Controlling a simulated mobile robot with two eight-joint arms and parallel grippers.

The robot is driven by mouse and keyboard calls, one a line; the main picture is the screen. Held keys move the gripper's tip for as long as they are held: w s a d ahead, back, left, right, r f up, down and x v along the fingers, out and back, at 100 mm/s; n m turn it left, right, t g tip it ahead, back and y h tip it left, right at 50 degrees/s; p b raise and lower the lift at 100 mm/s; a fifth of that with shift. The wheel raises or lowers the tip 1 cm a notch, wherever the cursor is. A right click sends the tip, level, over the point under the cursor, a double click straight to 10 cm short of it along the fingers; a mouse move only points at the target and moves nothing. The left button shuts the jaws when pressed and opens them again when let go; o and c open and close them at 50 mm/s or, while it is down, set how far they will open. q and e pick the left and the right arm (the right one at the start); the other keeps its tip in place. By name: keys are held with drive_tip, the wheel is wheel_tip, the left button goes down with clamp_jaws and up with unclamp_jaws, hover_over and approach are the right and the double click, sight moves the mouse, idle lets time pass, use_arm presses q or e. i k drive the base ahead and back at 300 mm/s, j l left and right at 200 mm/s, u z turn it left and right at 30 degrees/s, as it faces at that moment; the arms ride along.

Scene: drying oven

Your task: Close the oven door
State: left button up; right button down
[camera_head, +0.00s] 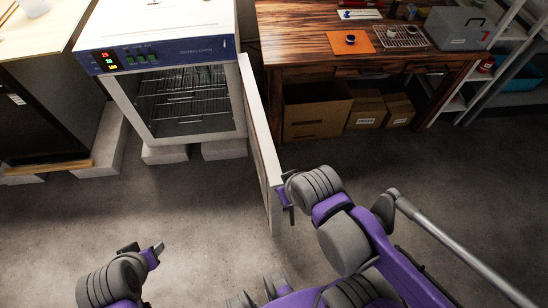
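The drying oven (165,45) stands at the upper left, with a blue control panel and lit digits. Its chamber is open and shows wire racks (185,100). The oven door (258,135) is swung wide open on the right side and points toward me, seen nearly edge-on. My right gripper (285,200) is at the near, free end of the door, at its right side, and seems to touch it; its fingers are partly hidden. My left gripper (152,250) is low at the left over bare floor, away from the door; its finger gap is not clear.
A wooden table (300,40) stands right of the oven, with an orange mat (351,43), a wire rack (400,36) and a grey box (455,28) on it. Cardboard boxes (315,112) sit below. A dark cabinet (40,110) is at left. Floor before the oven is clear.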

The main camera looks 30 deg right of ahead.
sight(268, 170)
drive_tip(key=l+u, duration=0.1)
drive_tip(key=l, duration=0.45)
drive_tip(key=k+l+u, duration=0.1)
drive_tip(key=l, duration=0.4)
drive_tip(key=l+u, duration=0.1)
drive_tip(key=l, duration=0.85)
